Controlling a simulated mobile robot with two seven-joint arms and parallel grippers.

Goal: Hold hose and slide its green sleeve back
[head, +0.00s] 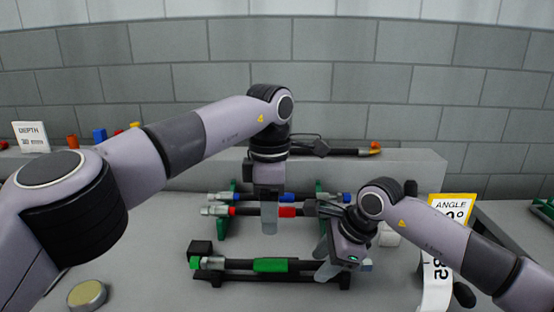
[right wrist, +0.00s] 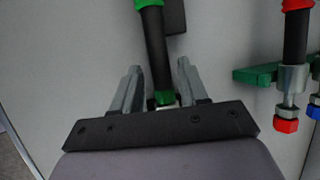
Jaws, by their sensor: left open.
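The black hose (head: 235,263) with a green sleeve (head: 270,265) lies left to right on a low black holder near the front of the bench. A green cap (head: 195,263) is at its left end. My left gripper (head: 268,222) is open and points down behind the green sleeve, in front of the red-sleeved hose. In the right wrist view the hose (right wrist: 155,50) runs between the two open fingers of the right gripper (right wrist: 158,85), with a gap on each side. The sleeve's edge (right wrist: 150,3) shows at the top.
A hose with a red sleeve (head: 287,212) and one with blue ends (head: 228,197) lie behind on green brackets (head: 222,227). A grey ledge (head: 400,170) stands behind. An angle sign (head: 452,207) is at right. A round tin (head: 87,295) sits front left.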

